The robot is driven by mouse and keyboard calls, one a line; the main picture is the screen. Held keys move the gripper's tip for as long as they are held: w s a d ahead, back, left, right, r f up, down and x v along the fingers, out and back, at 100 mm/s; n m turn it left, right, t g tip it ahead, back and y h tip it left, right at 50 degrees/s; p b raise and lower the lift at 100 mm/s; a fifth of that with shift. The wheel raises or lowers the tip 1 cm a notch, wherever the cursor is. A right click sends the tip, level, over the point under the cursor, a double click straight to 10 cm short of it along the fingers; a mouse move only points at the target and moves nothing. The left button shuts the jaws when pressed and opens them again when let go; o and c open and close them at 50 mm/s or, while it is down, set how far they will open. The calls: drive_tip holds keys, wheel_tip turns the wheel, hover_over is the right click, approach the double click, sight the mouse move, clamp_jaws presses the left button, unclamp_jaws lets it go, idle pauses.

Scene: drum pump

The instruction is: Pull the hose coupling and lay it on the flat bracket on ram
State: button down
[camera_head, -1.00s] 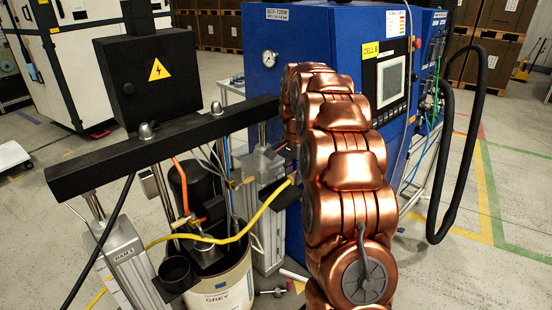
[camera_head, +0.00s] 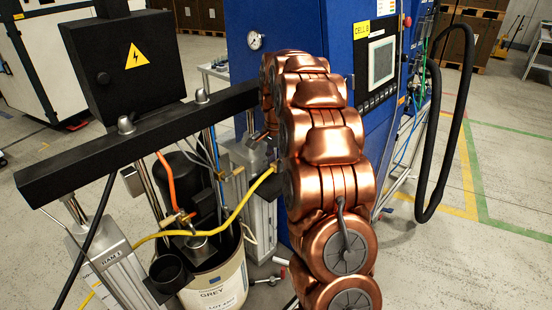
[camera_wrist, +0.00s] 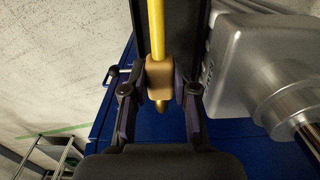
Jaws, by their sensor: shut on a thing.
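The brass hose coupling (camera_wrist: 160,78) on the end of the yellow hose (camera_wrist: 157,25) is between my gripper's (camera_wrist: 160,88) two fingers in the wrist view. The fingers are shut on it from both sides, with its brass tip pointing down the picture. In the head view the yellow hose (camera_head: 222,224) rises to the right towards the coupling beside the right ram (camera_head: 262,210). My gripper is mostly hidden there by my copper arm. A dark flat strip (camera_wrist: 185,35) lies behind the hose in the wrist view; I cannot tell whether it is the flat bracket.
A dark cup holder (camera_head: 168,270) sits at the left ram (camera_head: 112,265). The blue cabinet (camera_head: 300,30) stands behind. A silver block (camera_wrist: 255,60) is close right of my gripper.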

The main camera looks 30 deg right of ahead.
sight(276, 187)
drive_tip(key=shift+f, duration=1.4)
drive_tip(key=shift+f+b, duration=1)
drive_tip(key=shift+f, duration=0.85)
drive_tip(key=shift+a+f, duration=0.1)
drive_tip(key=c, duration=0.8)
unclamp_jaws()
drive_tip(key=shift+r, duration=0.2)
